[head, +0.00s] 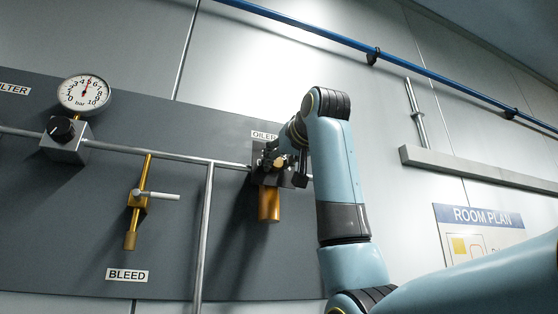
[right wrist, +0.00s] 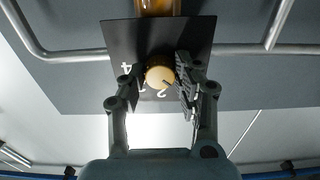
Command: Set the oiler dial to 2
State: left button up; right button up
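The oiler (head: 269,204) hangs on the pipe under its partly covered label, with an amber bowl that also shows in the right wrist view (right wrist: 157,6). Its brass dial (right wrist: 158,73) sits on a dark plate (right wrist: 120,40) with white digits. A 4 is at the left and a 2 below the dial; another digit between them is partly covered. A short dark mark on the dial points to the lower right, near the right finger. My left gripper is not in view.
A pressure gauge (head: 84,93) with a black knob (head: 61,130) and a brass bleed valve (head: 139,200) are on the panel at left. A vertical pipe (head: 204,230) runs down left of the oiler. A room plan sign (head: 478,217) hangs at right.

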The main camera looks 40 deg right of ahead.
grip_shut()
jog(key=m+b, duration=0.3)
jog(key=m, duration=0.1)
jog(key=shift+f+m, duration=0.1)
jog(key=shift+m, duration=0.2)
jog(key=shift+a+m+b, duration=0.1)
jog(key=shift+m+b, duration=1)
jog(key=shift+m, duration=0.9)
jog(key=o, duration=0.6)
grip_release()
